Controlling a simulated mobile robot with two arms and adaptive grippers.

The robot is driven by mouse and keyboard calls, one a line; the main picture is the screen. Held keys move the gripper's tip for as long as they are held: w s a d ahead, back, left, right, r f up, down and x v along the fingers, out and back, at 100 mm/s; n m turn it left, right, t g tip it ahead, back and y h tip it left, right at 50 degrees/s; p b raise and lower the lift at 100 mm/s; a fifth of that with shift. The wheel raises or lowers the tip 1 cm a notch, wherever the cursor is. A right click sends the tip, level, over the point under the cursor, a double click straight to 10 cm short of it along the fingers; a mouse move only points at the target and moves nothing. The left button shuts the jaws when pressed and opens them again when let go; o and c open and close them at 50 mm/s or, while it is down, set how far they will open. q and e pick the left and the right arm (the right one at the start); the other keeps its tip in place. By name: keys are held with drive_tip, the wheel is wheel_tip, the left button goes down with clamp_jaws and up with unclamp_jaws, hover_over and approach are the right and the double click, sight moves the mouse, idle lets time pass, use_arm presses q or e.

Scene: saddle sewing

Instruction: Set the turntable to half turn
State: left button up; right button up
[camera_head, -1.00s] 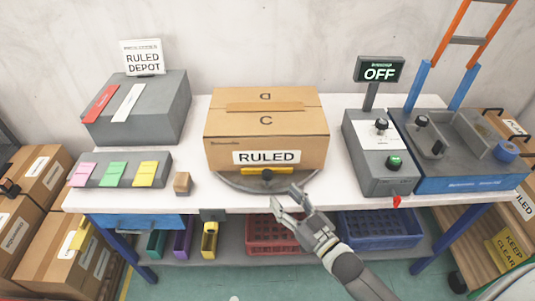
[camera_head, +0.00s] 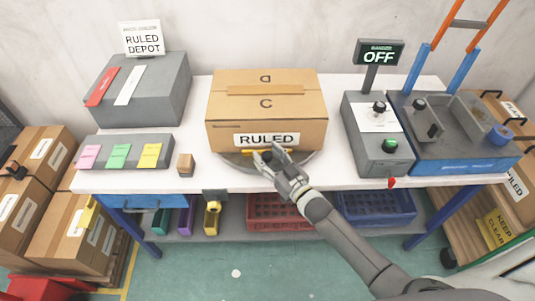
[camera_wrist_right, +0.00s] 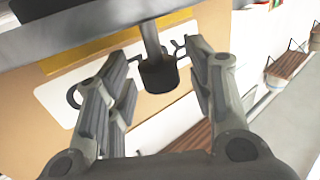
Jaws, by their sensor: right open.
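The turntable (camera_head: 306,167) is a grey disc on the white bench, mostly hidden under a cardboard box (camera_head: 230,132) labelled RULED. A yellow piece (camera_head: 249,152) shows at the box's front lower edge, partly covered by my right gripper (camera_head: 273,155). My right gripper is open at the turntable's front edge. In the right wrist view, a dark cylindrical knob (camera_wrist_right: 157,74) on a stem stands between the spread fingers of that gripper (camera_wrist_right: 158,92), with gaps visible on both sides. My left gripper is not in view.
A small wooden block (camera_head: 185,164) and a grey card holder (camera_head: 105,162) stand to the left. Red and blue crates (camera_head: 375,208) sit below the bench.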

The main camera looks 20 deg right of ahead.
drive_tip(key=shift+w+a, duration=0.15)
drive_tip(key=shift+w, duration=0.15)
clamp_jaws()
idle(0.3)
